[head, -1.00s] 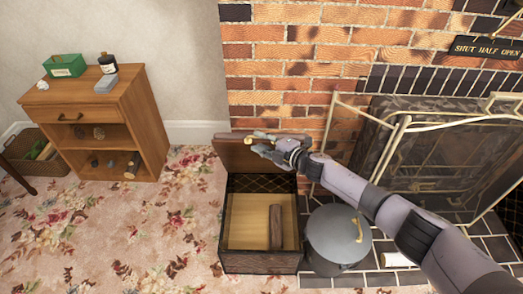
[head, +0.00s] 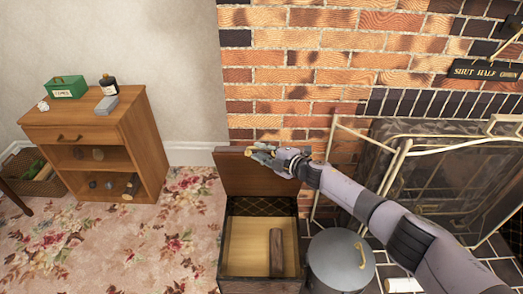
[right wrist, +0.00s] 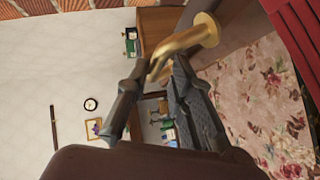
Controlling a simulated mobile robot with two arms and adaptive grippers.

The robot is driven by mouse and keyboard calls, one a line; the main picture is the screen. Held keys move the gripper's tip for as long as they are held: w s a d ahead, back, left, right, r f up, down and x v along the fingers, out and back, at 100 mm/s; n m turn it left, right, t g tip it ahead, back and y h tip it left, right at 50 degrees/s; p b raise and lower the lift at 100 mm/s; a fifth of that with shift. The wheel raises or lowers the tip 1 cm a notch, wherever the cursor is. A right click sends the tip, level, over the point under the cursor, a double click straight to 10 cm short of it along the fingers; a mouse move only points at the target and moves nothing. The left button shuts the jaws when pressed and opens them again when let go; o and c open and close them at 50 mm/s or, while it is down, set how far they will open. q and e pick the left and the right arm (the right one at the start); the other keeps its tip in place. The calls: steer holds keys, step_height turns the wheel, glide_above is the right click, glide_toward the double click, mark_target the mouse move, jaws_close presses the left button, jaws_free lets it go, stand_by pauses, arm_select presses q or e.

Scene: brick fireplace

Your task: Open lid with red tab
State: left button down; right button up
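The wooden box (head: 239,283) stands open on the floor at lower middle in the head view. Its brown lid (head: 240,178) is raised at the back, close to upright. My right gripper (head: 263,152) is at the lid's upper edge. In the right wrist view a curved brass handle (right wrist: 186,40) passes between the fingertips of the gripper (right wrist: 160,68), which appear closed around it. I see no red tab. A dark log-like piece (head: 277,252) stands inside the box. My left gripper is out of view.
A grey lidded bucket (head: 335,262) stands close to the box's right. A metal fire screen (head: 403,150) stands before the brick fireplace. A wooden cabinet (head: 145,122) is at left. Flowered carpet (head: 165,240) is clear left of the box.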

steer(key=o, duration=0.3)
steer(key=shift+f, duration=0.5)
steer(key=v, duration=1.2)
steer(key=shift+a+r, duration=0.1)
steer(key=shift+r, duration=0.15)
